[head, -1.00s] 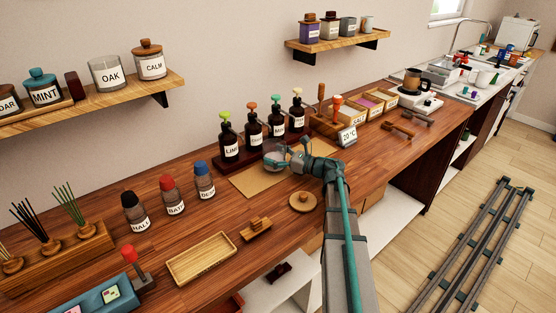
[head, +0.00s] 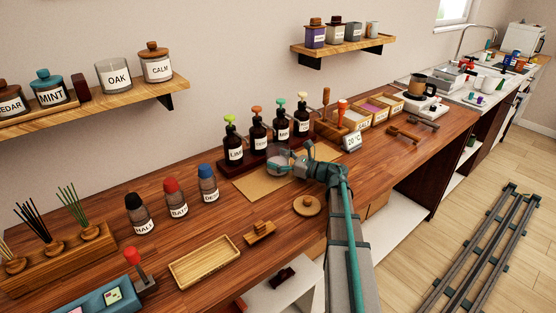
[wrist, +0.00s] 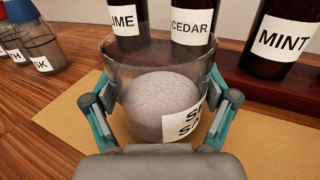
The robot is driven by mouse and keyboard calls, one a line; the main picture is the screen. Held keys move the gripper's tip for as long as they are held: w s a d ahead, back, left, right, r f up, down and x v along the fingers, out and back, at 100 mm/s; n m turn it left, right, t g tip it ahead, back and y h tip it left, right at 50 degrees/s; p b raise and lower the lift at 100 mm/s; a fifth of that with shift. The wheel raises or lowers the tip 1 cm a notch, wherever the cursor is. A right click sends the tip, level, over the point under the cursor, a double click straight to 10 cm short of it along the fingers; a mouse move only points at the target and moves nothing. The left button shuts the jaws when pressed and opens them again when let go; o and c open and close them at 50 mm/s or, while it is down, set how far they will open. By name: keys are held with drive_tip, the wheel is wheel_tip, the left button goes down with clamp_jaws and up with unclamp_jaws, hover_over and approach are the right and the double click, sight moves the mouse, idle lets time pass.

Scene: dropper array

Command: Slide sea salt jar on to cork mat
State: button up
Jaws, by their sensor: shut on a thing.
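The sea salt jar (wrist: 160,105) is clear glass with pale grainy contents and a white label, partly turned away. It stands upright between the two fingers of my gripper (wrist: 160,98), which are shut on its sides. In the head view the jar (head: 279,160) is small and partly covered by my gripper (head: 290,163). The cork mat (head: 258,187) is a flat tan sheet on the counter. It also shows in the wrist view (wrist: 70,125), on both sides of the jar. The jar appears to be over the mat; its base is hidden by my gripper.
Pump bottles stand on a dark rack (head: 235,165) just behind the mat. Three capped bottles (head: 178,203) stand to the left. A round wooden lid (head: 307,206) and an empty wooden tray (head: 204,262) lie nearer the front edge.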

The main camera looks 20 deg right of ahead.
drive_tip(key=shift+f+b, duration=0.35)
drive_tip(key=o, duration=1.3)
